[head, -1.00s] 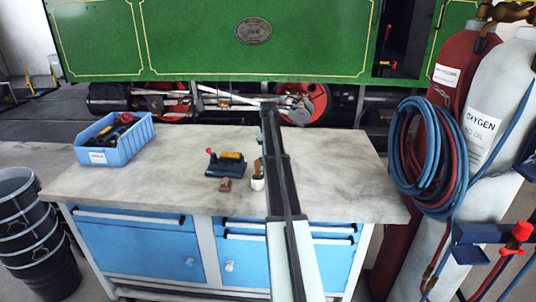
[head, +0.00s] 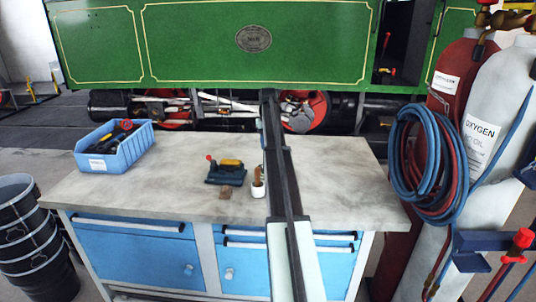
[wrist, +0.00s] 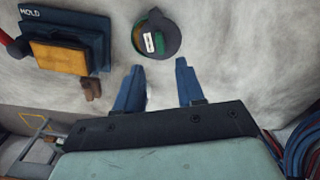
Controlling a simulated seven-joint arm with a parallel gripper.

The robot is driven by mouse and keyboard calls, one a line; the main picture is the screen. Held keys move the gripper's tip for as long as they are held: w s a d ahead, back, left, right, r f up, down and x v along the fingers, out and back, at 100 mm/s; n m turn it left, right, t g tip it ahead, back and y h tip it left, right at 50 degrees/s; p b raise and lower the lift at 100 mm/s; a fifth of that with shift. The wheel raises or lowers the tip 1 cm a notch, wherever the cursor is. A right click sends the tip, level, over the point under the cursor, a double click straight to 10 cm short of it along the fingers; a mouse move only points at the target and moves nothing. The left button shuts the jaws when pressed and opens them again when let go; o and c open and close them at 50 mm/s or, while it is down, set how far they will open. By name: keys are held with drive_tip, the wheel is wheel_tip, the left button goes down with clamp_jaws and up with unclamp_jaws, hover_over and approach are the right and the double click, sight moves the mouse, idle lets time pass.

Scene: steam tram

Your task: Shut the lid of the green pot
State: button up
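The green pot (wrist: 137,40) stands on the bench top, in the upper middle of the wrist view. Its dark round lid (wrist: 160,24) sits off to the upper right and leaves part of the green opening showing. A small white label shows at the middle. My gripper (wrist: 158,76) is open and empty, its two blue fingers apart, just below the pot in the wrist view and not touching it. In the head view my arm covers the gripper, and I cannot pick out the green pot there for sure.
A blue device with a yellow block (wrist: 58,58) and a brown block (wrist: 92,89) lie left of the gripper. A white cup (head: 258,190) with a brown piece stands beside my arm. A blue bin (head: 115,158) is at the bench's left. The bench's right side is clear.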

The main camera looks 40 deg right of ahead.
drive_tip(key=shift+r, duration=2.5)
